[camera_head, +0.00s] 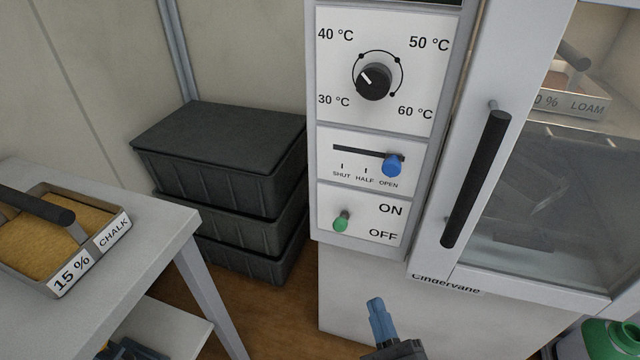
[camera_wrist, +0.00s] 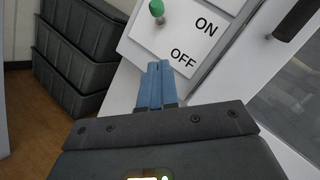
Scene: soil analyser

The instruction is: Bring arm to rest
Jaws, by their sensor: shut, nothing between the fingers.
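My gripper (camera_head: 376,303) is at the bottom of the head view, in front of the white lower panel of the analyser. Its blue fingers are together with nothing between them. In the wrist view my gripper (camera_wrist: 158,66) points at the panel just below the green toggle switch (camera_wrist: 157,8), apart from it. The black dial (camera_head: 373,82) points to the upper left.
A closed glass door with a black handle (camera_head: 476,180) is on the right, with a loam tray (camera_head: 585,106) behind it. Stacked dark crates (camera_head: 215,150) stand left of the analyser. A table (camera_head: 165,235) holds a chalk tray (camera_head: 85,265). A green bottle (camera_head: 608,338) is at lower right.

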